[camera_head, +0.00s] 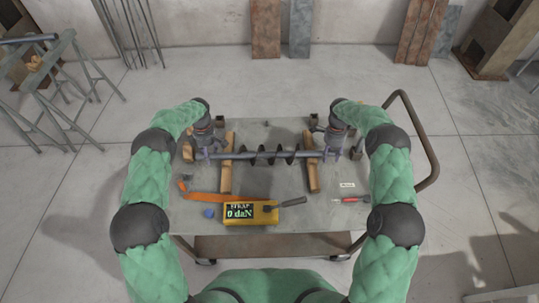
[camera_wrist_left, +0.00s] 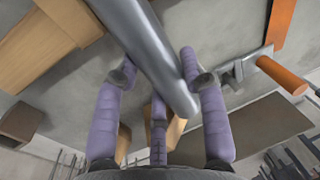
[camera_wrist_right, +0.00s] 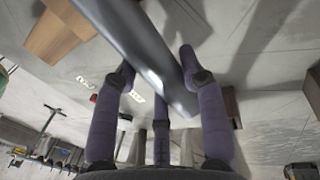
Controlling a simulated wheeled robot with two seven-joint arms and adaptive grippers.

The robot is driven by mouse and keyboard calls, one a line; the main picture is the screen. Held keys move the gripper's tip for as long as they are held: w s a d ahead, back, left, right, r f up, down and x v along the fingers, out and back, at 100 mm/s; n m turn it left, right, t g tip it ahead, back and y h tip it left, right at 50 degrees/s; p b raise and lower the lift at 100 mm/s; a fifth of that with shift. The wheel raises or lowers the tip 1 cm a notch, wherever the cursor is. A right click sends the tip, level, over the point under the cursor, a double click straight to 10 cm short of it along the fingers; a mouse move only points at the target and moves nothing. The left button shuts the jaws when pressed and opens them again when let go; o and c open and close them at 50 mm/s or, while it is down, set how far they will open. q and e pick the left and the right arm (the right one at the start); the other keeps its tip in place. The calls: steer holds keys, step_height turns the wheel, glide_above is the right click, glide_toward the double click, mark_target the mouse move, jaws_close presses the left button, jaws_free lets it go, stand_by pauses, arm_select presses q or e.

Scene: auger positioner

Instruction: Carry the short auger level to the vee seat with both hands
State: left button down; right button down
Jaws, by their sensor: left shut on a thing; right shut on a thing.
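The short auger (camera_head: 268,154) is a grey metal shaft with dark spiral flights at its middle. It lies across the table (camera_head: 270,215), close to level in the head view. My left gripper (camera_head: 207,153) is shut on its left end; the shaft (camera_wrist_left: 150,50) passes between the purple fingers in the left wrist view. My right gripper (camera_head: 333,153) is shut on its right end, and the shaft (camera_wrist_right: 135,50) also shows in the right wrist view. Two wooden bars (camera_head: 226,178) (camera_head: 313,178) lie beneath the shaft; I cannot tell whether it touches them. I cannot clearly make out the vee seat.
A yellow strap gauge (camera_head: 238,214) reading 0 daN, an orange strap (camera_head: 208,196), a blue piece (camera_head: 209,213) and a red-handled tool (camera_head: 350,200) lie near the front. A curved rail (camera_head: 430,165) rises at the right. Trestles (camera_head: 60,100) stand far left.

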arm_select(q)
steer(key=shift+w+r, duration=0.1)
steer(key=shift+r, duration=0.2)
arm_select(e)
steer(key=shift+w+r, duration=0.15)
steer(key=shift+r, duration=0.15)
